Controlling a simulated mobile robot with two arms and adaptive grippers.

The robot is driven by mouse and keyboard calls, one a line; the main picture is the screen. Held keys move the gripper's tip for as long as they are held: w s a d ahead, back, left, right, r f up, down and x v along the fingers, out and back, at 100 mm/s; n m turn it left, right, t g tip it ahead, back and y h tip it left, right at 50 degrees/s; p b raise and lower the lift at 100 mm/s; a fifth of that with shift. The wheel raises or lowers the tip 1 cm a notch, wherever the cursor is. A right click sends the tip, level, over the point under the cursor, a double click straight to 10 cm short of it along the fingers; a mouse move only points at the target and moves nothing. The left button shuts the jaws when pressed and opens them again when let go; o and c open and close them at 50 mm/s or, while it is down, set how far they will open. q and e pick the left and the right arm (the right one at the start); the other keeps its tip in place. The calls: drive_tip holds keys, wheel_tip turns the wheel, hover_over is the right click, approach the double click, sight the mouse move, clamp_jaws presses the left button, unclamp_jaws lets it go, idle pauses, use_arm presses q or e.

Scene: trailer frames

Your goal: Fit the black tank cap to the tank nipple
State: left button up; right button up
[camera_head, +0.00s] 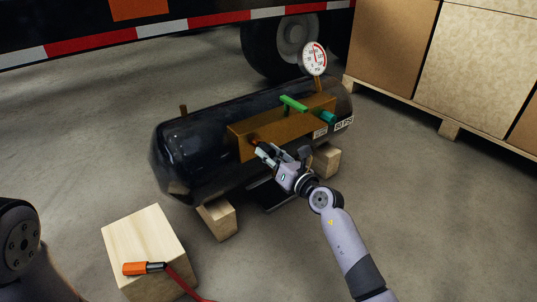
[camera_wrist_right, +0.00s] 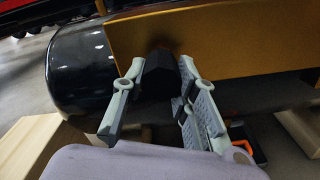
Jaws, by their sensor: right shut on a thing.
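The black tank (camera_head: 190,145) lies on wooden blocks on the floor. A brass-coloured block (camera_head: 290,122) with a green lever (camera_head: 293,103) is on its near side. A reddish nipple (camera_head: 254,139) shows at the left end of the block's front. My right gripper (camera_head: 265,153) is at this nipple. In the right wrist view, my right gripper (camera_wrist_right: 157,85) is shut on the black cap (camera_wrist_right: 156,72), which faces the brass block. The cap hides most of the nipple there, and I cannot tell whether they touch. My left gripper is out of view.
A wooden block (camera_head: 150,235) at the front left carries an orange connector (camera_head: 135,268) with a red cable. A pressure gauge (camera_head: 313,58) rises behind the brass block. A dark tray (camera_head: 272,196) lies below my right gripper. Crates (camera_head: 470,70) stand at the right.

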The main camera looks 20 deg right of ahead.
drive_tip(key=shift+p, duration=0.35)
drive_tip(key=shift+w+a, duration=0.2)
drive_tip(key=shift+w, duration=0.3)
idle(0.5)
drive_tip(key=o, duration=1.2)
drive_tip(key=shift+c, duration=0.2)
drive_tip(key=shift+s+d, duration=0.1)
drive_tip(key=shift+s, duration=0.1)
drive_tip(key=v, duration=1.1)
drive_tip(key=shift+s, duration=0.3)
drive_tip(key=shift+r, duration=0.1)
